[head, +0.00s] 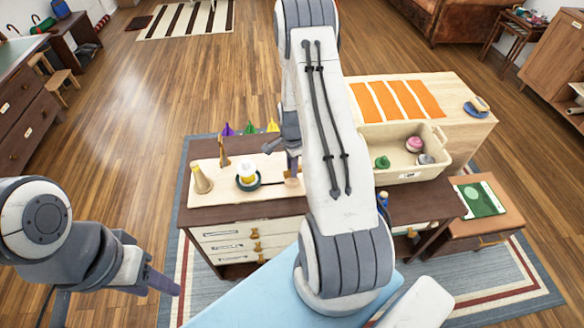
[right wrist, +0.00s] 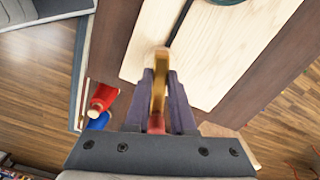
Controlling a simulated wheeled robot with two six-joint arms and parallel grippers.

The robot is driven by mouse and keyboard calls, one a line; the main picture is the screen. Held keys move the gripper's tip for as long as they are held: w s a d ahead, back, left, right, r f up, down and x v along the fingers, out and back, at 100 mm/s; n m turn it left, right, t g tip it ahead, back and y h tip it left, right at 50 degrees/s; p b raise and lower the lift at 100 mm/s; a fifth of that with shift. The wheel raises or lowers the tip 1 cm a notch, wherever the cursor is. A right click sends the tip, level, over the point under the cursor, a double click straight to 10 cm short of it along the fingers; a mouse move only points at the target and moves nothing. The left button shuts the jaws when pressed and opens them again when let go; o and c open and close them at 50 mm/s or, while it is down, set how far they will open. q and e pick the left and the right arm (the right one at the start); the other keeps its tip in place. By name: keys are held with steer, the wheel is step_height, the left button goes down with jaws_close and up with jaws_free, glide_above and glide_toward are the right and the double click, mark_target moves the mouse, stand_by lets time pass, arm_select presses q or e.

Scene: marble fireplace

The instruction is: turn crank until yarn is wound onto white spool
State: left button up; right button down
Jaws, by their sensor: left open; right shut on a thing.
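A pale board (head: 215,205) lies on the dark brown desk. My right gripper (head: 292,168) is at the board's right side. In the right wrist view it (right wrist: 158,105) is shut on an upright tan crank handle (right wrist: 159,75), at the end of a dark bar. Whether yarn is on the spool is too small to tell. My left gripper (head: 165,284) is open and empty, left of the desk.
Purple, green and yellow cones (head: 250,127) stand behind the board. A cream bin (head: 400,150) with several small objects is to the right. Red (right wrist: 103,97) and blue (right wrist: 97,121) things lie near the handle in the wrist view. My right arm hides the desk's middle.

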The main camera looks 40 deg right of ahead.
steer(key=c, duration=0.8)
jaws_free()
steer(key=shift+o, duration=0.2)
steer(key=shift+r, duration=0.1)
step_height(320, 180, up, 10)
steer(key=b, duration=0.1)
steer(key=shift+r, duration=0.2)
